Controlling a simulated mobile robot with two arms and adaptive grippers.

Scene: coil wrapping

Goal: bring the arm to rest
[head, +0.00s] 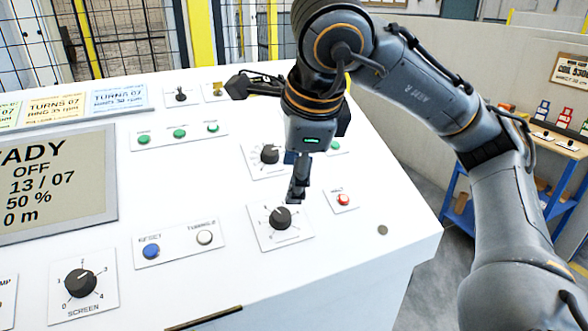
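My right arm comes in from the right and reaches over the white control console (380,270). Its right gripper (298,194) points down just behind a black rotary knob (280,217) on a white plate. The fingers show as one narrow dark column, so I cannot tell whether they are apart or together. I cannot tell whether the tips touch the knob. No held object is visible. My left gripper is not in view.
A red button (343,199) lies right of the gripper, and another black knob (269,153) lies behind it. A screen (55,185) reading "OFF", "13 / 07" and "50 %" is at left. A blue-framed workbench (560,140) stands at right.

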